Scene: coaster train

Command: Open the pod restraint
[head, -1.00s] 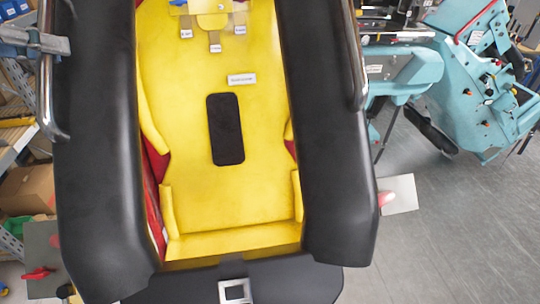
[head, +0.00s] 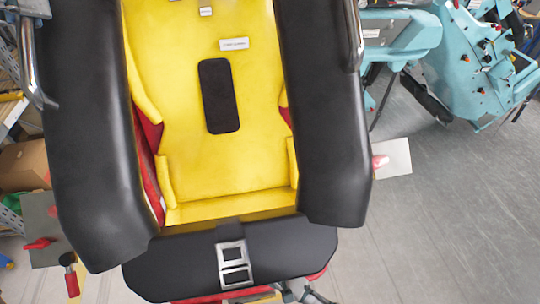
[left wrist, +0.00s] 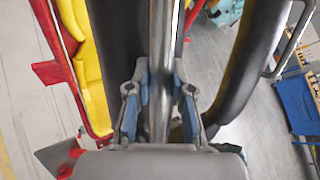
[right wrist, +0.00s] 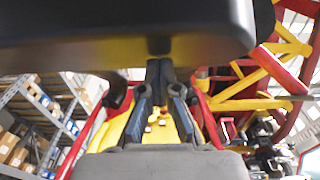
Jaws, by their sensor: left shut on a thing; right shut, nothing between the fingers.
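The pod restraint has two thick black shoulder pads, left (head: 95,150) and right (head: 325,110), over a yellow seat (head: 225,170). A chrome handle runs along the outer side of each pad, left (head: 28,75) and right (head: 357,30). My left gripper (head: 25,8) is at the top left edge of the head view. In the left wrist view its blue-lined fingers (left wrist: 160,95) are shut around a chrome handle bar (left wrist: 160,40). My right gripper (right wrist: 161,95) is shut and empty beneath a black slab (right wrist: 110,45). I cannot pick it out in the head view.
A black front piece with a metal buckle (head: 235,262) lies below the seat. A grey plate (head: 393,158) sticks out at right, another (head: 40,230) at left. Teal machinery (head: 480,60) stands at the upper right. Open grey floor (head: 430,220) lies at right.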

